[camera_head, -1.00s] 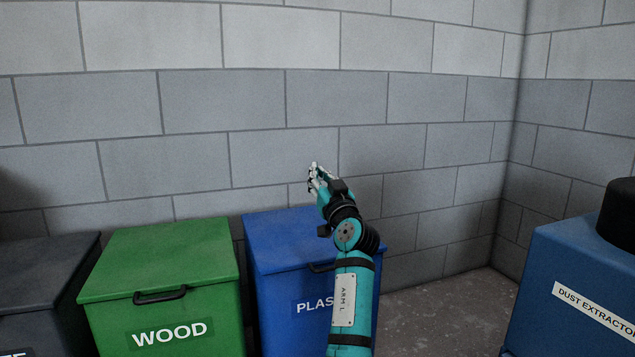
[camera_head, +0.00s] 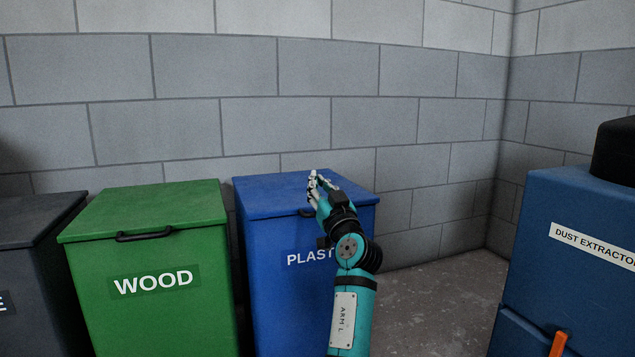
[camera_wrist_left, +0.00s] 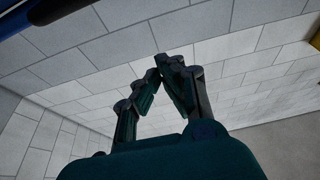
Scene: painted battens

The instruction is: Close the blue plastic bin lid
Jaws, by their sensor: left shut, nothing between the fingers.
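The blue plastic bin (camera_head: 275,265) stands against the wall in the head view, with a white label reading "PLAST", the rest hidden by my arm. Its blue lid (camera_head: 275,187) lies flat on the bin, down and closed as far as I see. A dark handle at its front edge is partly hidden by my gripper. My left gripper (camera_head: 313,177) is in front of the lid in the picture, pointing up, shut and empty. I cannot tell whether it touches the lid. In the left wrist view its fingertips (camera_wrist_left: 165,60) meet with nothing between them. My right gripper is not in view.
A green WOOD bin (camera_head: 150,280) with its lid down stands left of the blue bin, and a dark grey bin (camera_head: 38,260) beyond it. A blue dust extractor (camera_head: 575,260) stands at the right. Bare floor (camera_head: 430,300) lies between it and the blue bin.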

